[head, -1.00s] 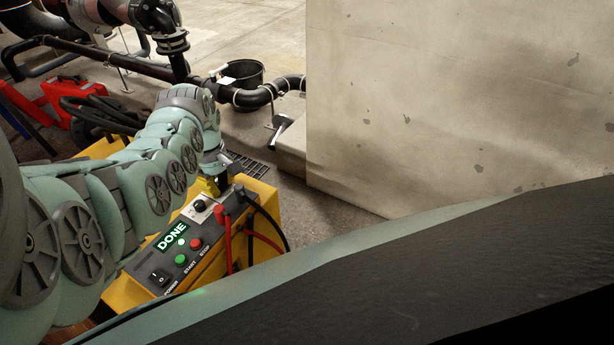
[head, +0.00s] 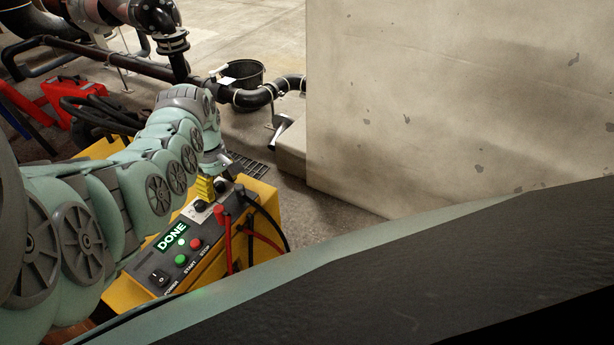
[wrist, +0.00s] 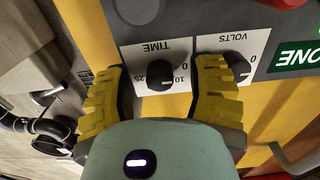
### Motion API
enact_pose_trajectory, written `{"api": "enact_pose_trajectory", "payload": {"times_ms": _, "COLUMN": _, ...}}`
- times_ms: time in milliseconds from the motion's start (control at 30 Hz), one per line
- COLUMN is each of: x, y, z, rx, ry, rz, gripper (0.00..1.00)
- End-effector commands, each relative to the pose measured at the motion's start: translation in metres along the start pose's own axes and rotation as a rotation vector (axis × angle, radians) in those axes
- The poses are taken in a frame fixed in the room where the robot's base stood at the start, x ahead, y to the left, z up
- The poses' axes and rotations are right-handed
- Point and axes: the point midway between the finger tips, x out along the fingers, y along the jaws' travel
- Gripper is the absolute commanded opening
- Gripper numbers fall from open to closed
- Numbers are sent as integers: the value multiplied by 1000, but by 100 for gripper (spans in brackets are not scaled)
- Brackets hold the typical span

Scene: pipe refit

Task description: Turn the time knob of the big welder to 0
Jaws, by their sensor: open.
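The big welder (head: 258,192) is a yellow box with a grey top panel. In the head view, my yellow fingers (head: 205,190) are over the panel's far end.
The green START button (head: 181,259), red STOP button (head: 196,244) and power switch (head: 160,277) are nearer on the panel. Red and black cables (head: 228,240) plug in at its right. A concrete wall (head: 450,100) stands to the right, with pipes and a black bucket (head: 242,72) behind.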

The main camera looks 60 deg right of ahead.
Motion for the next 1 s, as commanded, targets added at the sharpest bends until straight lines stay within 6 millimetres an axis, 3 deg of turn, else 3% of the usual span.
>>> {"api": "enact_pose_trajectory", "payload": {"times_ms": 267, "x": -14, "y": 2, "z": 0, "rx": 2, "ry": 3, "rz": 5, "gripper": 56}}
{"api": "enact_pose_trajectory", "payload": {"times_ms": 700, "x": -66, "y": 1, "z": 0, "rx": 2, "ry": 3, "rz": 3, "gripper": 56}}
{"api": "enact_pose_trajectory", "payload": {"times_ms": 1000, "x": -75, "y": 1, "z": 1, "rx": 3, "ry": 0, "rz": -1, "gripper": 56}}
